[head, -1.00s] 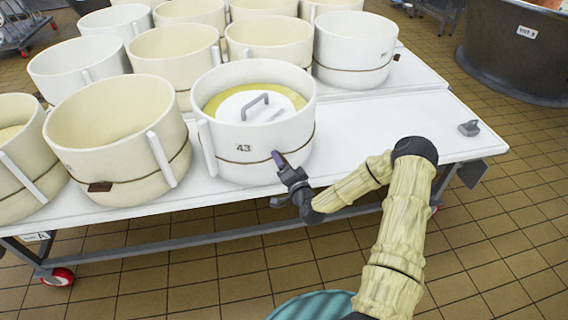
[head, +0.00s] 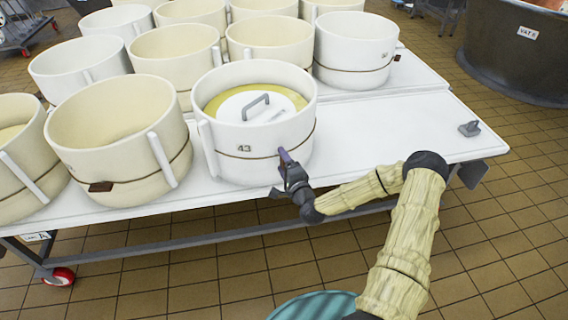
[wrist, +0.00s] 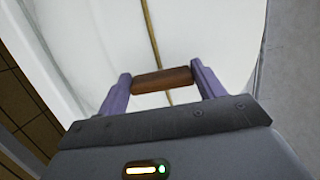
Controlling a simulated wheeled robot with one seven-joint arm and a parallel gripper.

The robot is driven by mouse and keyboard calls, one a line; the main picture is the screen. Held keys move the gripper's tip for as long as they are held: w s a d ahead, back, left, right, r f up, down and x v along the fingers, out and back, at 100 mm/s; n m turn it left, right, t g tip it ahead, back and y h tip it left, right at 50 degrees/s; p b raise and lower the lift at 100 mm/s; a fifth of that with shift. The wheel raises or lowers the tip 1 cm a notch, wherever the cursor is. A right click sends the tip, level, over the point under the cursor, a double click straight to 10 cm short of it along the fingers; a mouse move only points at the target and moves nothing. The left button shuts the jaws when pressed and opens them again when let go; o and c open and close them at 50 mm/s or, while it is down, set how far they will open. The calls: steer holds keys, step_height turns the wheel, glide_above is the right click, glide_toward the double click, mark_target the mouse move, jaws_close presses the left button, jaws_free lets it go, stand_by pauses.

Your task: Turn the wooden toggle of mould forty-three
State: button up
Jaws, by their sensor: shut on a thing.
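Mould forty-three (head: 258,150) is a white round mould marked 43, standing at the front of the white table. It holds something yellow with a white handled lid (head: 254,106) inside. A thin brown cord runs around its wall. My gripper (head: 285,158) is at the front right of this wall. In the wrist view the wooden toggle (wrist: 162,80) lies crosswise between the two purple fingers of my gripper (wrist: 161,82), which are shut on its ends. The cord passes behind the toggle. In the head view my gripper hides the toggle.
Other moulds crowd the table, one close on the left (head: 118,140) with its own brown toggle (head: 101,187). The white table (head: 425,125) is clear to the right except for a small grey object (head: 469,129). A dark vat (head: 515,60) stands at the back right.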

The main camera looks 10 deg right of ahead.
steer(key=o, duration=1)
steer(key=v, duration=1.7)
steer(key=shift+s, duration=0.2)
